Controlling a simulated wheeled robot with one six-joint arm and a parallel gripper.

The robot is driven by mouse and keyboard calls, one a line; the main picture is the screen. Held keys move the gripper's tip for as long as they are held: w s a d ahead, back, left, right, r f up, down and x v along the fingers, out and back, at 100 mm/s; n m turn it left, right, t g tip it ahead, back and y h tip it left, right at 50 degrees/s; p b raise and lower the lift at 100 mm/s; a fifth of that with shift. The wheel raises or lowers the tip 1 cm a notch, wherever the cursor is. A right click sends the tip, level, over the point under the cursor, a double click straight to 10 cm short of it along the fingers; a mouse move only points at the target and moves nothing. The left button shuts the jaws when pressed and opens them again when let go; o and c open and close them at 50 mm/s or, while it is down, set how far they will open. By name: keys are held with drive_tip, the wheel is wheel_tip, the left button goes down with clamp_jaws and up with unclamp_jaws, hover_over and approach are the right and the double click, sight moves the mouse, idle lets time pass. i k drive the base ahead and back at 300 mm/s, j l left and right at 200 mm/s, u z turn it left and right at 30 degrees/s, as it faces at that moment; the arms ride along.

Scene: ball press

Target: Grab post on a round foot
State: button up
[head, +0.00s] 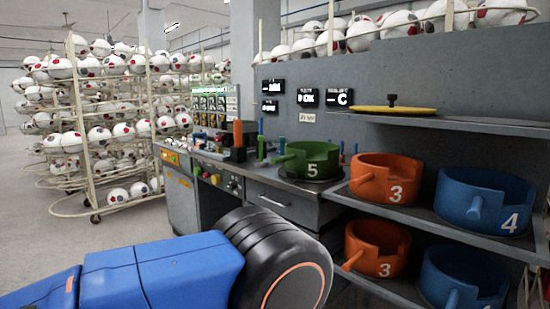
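Several small upright posts stand on the grey workbench, left of the green ring marked 5 (306,160). One is an orange post (238,133) with a black block around its base. A green post (262,147) and thin blue posts (282,146) stand just right of it. Their feet are too small or hidden to tell which post has a round foot. My blue arm with a black joint crosses the lower left and middle in front of the bench. My gripper is not in view.
Orange rings marked 3 (386,181) and blue rings marked 4 (484,203) sit on shelves at right. A yellow disc with a black knob (392,109) lies on the upper shelf. Ball racks (92,120) stand at left. The floor (60,225) before them is clear.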

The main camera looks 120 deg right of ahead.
sight(260, 163)
drive_tip(key=z, duration=4.1)
